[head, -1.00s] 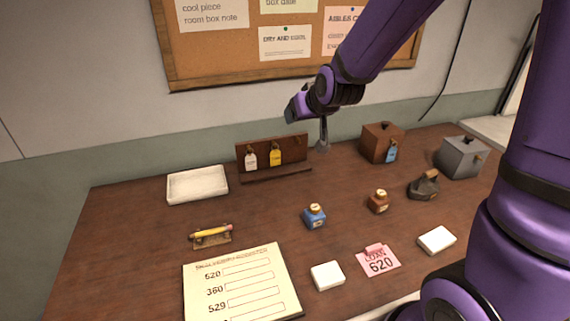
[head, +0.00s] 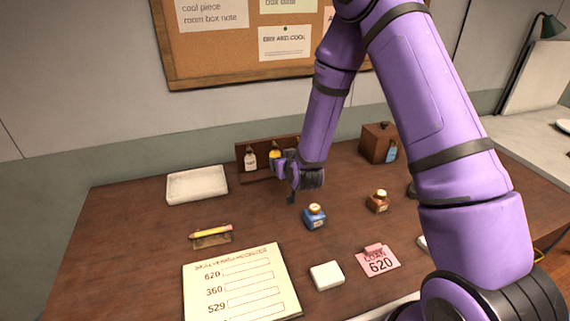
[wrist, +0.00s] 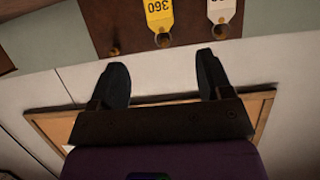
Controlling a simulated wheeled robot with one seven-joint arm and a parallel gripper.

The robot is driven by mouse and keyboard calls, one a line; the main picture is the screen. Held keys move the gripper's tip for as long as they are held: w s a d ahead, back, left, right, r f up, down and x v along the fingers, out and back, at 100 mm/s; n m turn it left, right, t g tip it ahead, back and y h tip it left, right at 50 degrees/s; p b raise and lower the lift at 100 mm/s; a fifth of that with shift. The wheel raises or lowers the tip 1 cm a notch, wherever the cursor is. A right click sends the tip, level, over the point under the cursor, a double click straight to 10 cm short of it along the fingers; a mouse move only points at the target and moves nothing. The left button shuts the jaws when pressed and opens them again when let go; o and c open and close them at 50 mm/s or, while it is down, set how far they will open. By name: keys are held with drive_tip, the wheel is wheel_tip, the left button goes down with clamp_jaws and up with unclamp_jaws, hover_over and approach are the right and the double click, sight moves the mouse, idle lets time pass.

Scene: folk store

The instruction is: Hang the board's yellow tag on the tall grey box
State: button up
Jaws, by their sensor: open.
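The yellow tag (head: 274,155) hangs on the brown wooden board (head: 253,174), right of a white tag (head: 250,159). In the wrist view the yellow tag (wrist: 158,12) reads 360, upside down, hanging from a brass peg; the white tag (wrist: 221,10) is beside it. My gripper (head: 281,168) is just in front of the board, partly covering it. In the wrist view my gripper (wrist: 162,62) is open and empty, its fingers apart from the yellow tag. The tall grey box is hidden behind my arm in the head view.
A brown box (head: 378,143) with a blue tag stands right of the board. A white tray (head: 197,186) is at left. A cork board (head: 215,75) hangs behind.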

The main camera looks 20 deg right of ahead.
sight(275, 156)
drive_tip(key=x, duration=1.1)
drive_tip(key=shift+f, duration=0.25)
drive_tip(key=c, duration=1)
